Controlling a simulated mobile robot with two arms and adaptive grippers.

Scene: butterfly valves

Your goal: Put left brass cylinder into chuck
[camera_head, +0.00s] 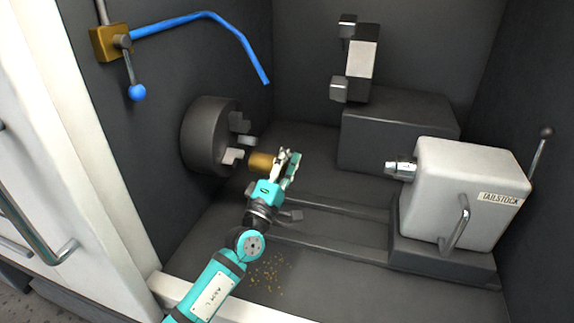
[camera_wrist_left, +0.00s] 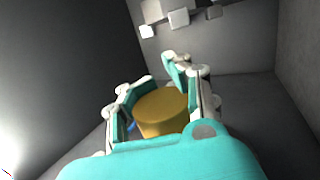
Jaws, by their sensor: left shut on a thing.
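The brass cylinder (camera_head: 261,160) is held by my left gripper (camera_head: 287,163), whose fingers are around its right end in the head view. Its free end points left toward the dark round chuck (camera_head: 206,136) on the left wall. The cylinder is just right of the chuck's grey jaws (camera_head: 236,154) and looks apart from them. The left wrist view also shows the brass cylinder (camera_wrist_left: 162,112) between the left gripper's fingers (camera_wrist_left: 166,100). The chuck's centre is partly hidden by its jaws. My right gripper is not in view.
A white tailstock (camera_head: 462,185) stands at the right on rails (camera_head: 330,207). A dark block with a tool post (camera_head: 361,60) is at the back. A blue hose (camera_head: 215,20) hangs above the chuck from a brass valve (camera_head: 108,42). Brass chips (camera_head: 266,272) lie on the floor.

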